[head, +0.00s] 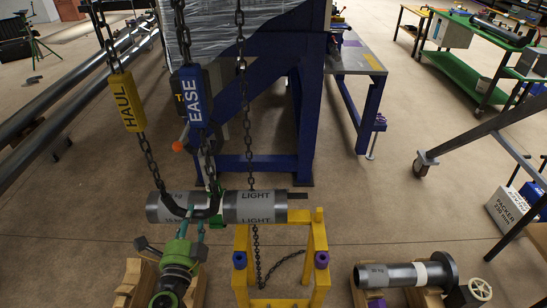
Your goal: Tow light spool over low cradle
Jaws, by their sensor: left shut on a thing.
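The light spool (256,207) is a grey cylinder with pale bands marked LIGHT, lying level across the middle. Its right part is in line with the yellow low cradle (318,240); its left part extends past the cradle's left side. The gap between them is hard to judge. A dark curved bar (190,213) crosses the spool's left half, with chains meeting its ends. My left gripper (194,224) comes from below left, its fingers shut at that bar; the contact is partly hidden. My right gripper does not show.
Chains bear a yellow HAUL tag (126,101) and a blue EASE tag (196,97). A third chain (246,110) passes the spool and trails inside the cradle. Another pipe spool (385,275) rests on wood at right. A blue frame (307,120) stands behind.

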